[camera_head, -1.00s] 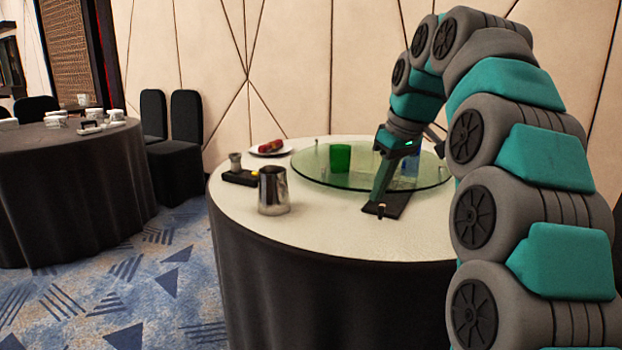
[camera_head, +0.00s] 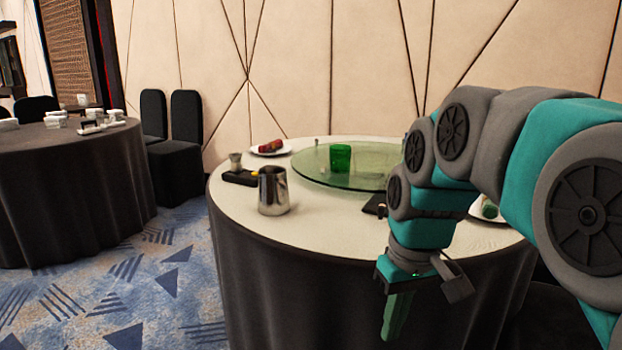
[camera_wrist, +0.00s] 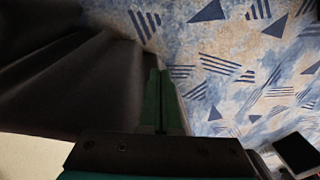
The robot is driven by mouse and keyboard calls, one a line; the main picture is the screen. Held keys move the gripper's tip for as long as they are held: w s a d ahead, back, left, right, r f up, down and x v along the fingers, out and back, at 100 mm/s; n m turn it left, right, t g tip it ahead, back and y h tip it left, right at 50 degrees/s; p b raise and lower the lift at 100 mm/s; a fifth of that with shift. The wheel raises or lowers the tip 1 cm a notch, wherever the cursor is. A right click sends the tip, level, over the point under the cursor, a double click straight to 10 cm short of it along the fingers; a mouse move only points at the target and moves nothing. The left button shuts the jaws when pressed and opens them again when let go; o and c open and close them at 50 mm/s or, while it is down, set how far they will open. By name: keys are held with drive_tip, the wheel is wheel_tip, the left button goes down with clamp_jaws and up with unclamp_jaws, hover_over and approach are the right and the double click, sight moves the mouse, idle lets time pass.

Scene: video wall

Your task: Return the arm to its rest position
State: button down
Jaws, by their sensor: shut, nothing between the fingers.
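My gripper (camera_head: 392,335) hangs pointing down in front of the near side of the round table (camera_head: 340,237), at the right of the head view. Its green fingers are together with nothing between them. My arm is bent and drawn in at the right edge of the head view. In the wrist view the shut fingers (camera_wrist: 160,75) point over the blue patterned carpet (camera_wrist: 235,60), beside the dark tablecloth (camera_wrist: 70,85).
The table bears a metal cup (camera_head: 272,190), a green cup (camera_head: 340,158) on a glass turntable (camera_head: 315,178), a plate of food (camera_head: 268,150) and a dark tray (camera_head: 240,177). Another table (camera_head: 70,180) and black chairs (camera_head: 187,130) stand left. Carpet between is clear.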

drive_tip(key=s+d+f+m+g, duration=0.1)
drive_tip(key=s+f, duration=0.5)
drive_tip(key=s, duration=0.3)
drive_tip(key=s+d+f+m+h, duration=0.1)
drive_tip(key=s+f+m, duration=0.1)
drive_tip(key=s+f, duration=0.5)
drive_tip(key=s, duration=0.3)
drive_tip(key=shift+d+f+g, duration=0.25)
drive_tip(key=shift+d+g, duration=0.1)
drive_tip(key=shift+g, duration=0.05)
